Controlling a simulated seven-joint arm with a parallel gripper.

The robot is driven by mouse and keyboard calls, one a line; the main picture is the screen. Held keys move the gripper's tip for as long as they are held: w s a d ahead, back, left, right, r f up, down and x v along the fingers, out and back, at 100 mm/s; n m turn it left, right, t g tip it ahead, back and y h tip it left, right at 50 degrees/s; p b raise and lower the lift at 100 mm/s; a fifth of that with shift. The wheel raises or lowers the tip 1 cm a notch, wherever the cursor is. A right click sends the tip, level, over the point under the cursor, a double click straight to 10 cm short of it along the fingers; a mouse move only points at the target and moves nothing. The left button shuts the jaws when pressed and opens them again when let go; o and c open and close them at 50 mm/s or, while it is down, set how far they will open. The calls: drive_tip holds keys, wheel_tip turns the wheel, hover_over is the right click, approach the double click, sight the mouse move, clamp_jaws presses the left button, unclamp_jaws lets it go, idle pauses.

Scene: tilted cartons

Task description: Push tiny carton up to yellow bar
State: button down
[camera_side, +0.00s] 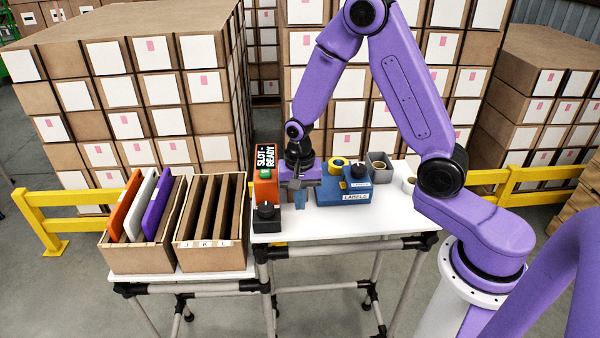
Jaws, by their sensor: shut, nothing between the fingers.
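I cannot pick out a tiny carton on the white table (330,229). Yellow rails (75,198) stand behind the tables at left, and another yellow rail (530,174) stands at right; I cannot tell whether either is the yellow bar. My gripper (299,190) points down over the white table, between an orange box (266,188) marked "SLOT READY" and a blue label holder (343,190). It is shut and holds nothing I can see.
A divided carton (140,258) holding orange, white and purple panels stands on the lower left table. Another divided carton (208,256) beside it looks empty. The white table's front is clear.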

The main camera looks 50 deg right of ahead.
wheel_tip(320, 180, up, 9)
drive_tip(key=s+a+r+n, duration=0.1)
drive_tip(key=s+r+n, duration=0.2)
drive_tip(key=s+n, duration=0.7)
drive_tip(key=s+a+r+n, duration=0.1)
drive_tip(key=s+r+n, duration=0.2)
drive_tip(key=s+n, duration=0.8)
drive_tip(key=s, duration=0.4)
drive_tip(key=shift+s+a+n, duration=0.15)
drive_tip(key=shift+a+n, duration=0.05)
drive_tip(key=shift+n, duration=0.1)
idle(0.6)
